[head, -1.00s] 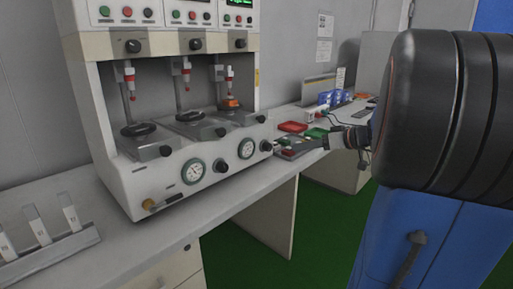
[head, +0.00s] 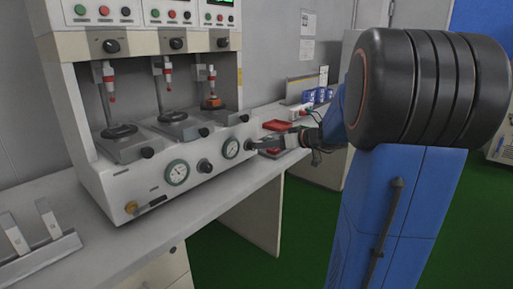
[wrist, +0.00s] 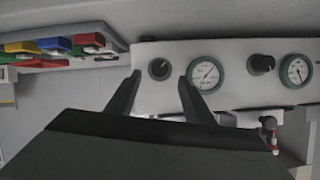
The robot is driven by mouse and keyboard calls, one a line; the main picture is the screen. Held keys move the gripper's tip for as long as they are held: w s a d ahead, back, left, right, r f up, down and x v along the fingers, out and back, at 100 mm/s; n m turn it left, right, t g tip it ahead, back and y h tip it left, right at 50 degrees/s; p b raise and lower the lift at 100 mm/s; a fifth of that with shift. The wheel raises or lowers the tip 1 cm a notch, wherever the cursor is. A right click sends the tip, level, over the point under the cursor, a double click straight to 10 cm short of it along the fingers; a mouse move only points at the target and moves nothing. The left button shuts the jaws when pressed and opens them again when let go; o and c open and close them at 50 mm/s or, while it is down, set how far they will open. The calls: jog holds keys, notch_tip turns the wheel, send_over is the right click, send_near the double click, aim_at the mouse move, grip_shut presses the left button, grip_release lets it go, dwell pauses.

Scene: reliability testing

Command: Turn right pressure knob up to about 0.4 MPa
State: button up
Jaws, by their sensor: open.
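The right pressure knob (head: 250,144) is small, round and black, on the lower front panel of the white test machine, just right of the right gauge (head: 230,149). In the wrist view, which looks turned over, the knob (wrist: 160,68) is left of the gauge (wrist: 205,76). The gauge has a green rim and white face; its reading is too small to tell. My gripper (wrist: 159,80) is open, its dark fingers appearing on either side of the knob. In the head view my gripper (head: 267,147) is right at the knob; contact cannot be told.
A second knob (head: 205,166) and left gauge (head: 177,172) share the panel. A rack (head: 40,245) stands at the left on the bench. Green floor is clear before the bench.

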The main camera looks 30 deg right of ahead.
aim_at(254, 146)
jog(key=x, duration=0.7)
jog(key=shift+s, duration=0.1)
jog(key=c, duration=1)
